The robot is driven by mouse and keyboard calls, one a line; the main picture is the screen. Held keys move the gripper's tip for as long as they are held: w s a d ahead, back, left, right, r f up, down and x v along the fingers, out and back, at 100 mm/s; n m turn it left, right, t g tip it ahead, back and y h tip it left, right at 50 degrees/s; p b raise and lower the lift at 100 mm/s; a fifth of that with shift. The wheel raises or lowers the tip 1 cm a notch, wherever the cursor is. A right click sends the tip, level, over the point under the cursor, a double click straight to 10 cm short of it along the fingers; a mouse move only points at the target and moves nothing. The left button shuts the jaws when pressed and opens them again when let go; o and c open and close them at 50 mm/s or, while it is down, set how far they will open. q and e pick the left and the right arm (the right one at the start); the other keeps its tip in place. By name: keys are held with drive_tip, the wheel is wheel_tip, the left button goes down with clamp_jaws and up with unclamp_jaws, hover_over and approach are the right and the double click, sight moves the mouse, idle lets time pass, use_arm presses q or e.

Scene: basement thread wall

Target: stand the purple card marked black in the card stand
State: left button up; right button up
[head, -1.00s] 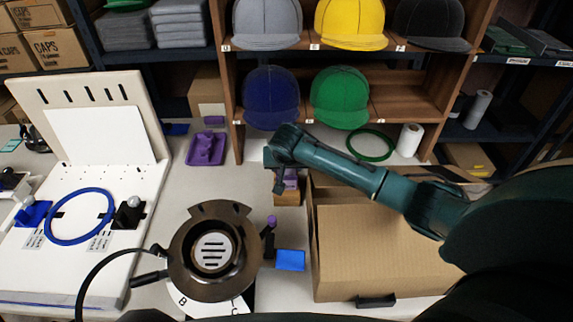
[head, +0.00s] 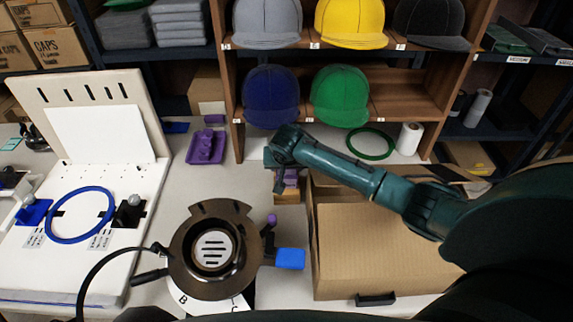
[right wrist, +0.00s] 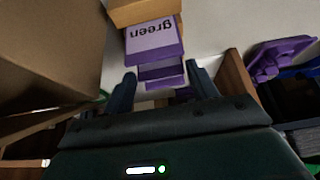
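My right gripper (head: 280,184) reaches down at the small wooden box of purple cards (head: 291,178) in the middle of the table. In the right wrist view its two fingers (right wrist: 161,73) are apart, with purple cards between and just ahead of them. The front card (right wrist: 153,40) reads "green", upside down. More purple card edges (right wrist: 162,71) show behind it, their words hidden. A tan wooden block (right wrist: 143,9) stands beyond. I cannot make out a card marked black, nor tell which thing is the card stand. My left gripper is not in view.
A large cardboard box (head: 385,240) stands right of the gripper. A round brown machine (head: 213,250) with a blue tab (head: 290,258) is in front. A purple tray (head: 205,146) lies behind left. A cap shelf (head: 335,80) stands at the back.

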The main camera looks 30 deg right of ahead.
drive_tip(key=o, duration=0.4)
drive_tip(key=p+v, duration=0.1)
drive_tip(key=v, duration=1.2)
drive_tip(key=shift+r, duration=0.1)
